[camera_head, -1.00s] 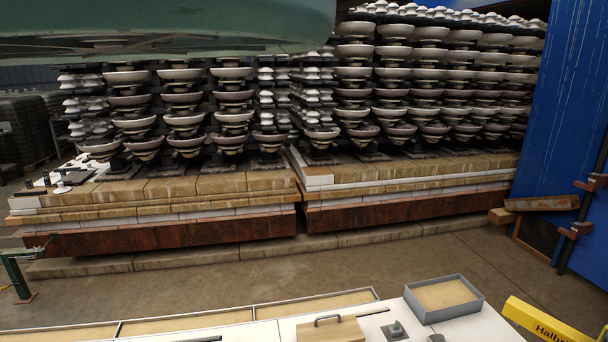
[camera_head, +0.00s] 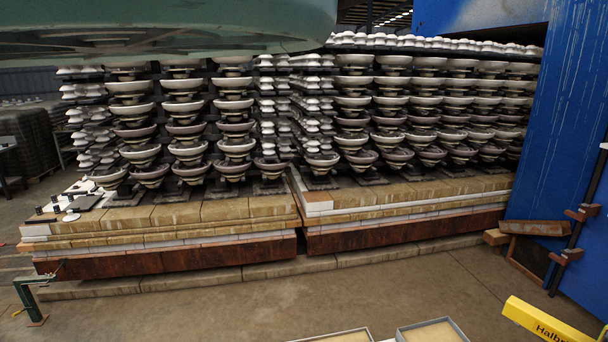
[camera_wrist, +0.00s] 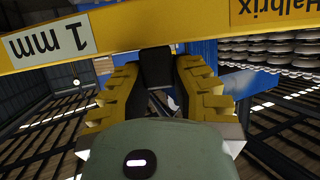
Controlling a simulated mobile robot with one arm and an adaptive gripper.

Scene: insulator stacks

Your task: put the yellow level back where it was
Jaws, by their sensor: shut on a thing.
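The yellow level (camera_head: 548,321) shows at the lower right of the head view, partly cut off by the frame, with dark "Halbrix" lettering on its side. In the wrist view the level (camera_wrist: 165,34) crosses the top of the picture, with a pale "1 mm" label on the left and an orange "Halbrix" patch on the right. My gripper (camera_wrist: 157,72) has its yellow stepped fingers shut on the level. The level appears held up, clear of the floor. My gripper is not visible in the head view.
A grey-rimmed tray (camera_head: 432,329) and part of a worktop show at the bottom edge. Insulator stacks stand on two kiln cars (camera_head: 165,259) ahead. A blue wall (camera_head: 572,130) rises at right, with a wooden block (camera_head: 537,228) near it. Open floor lies between.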

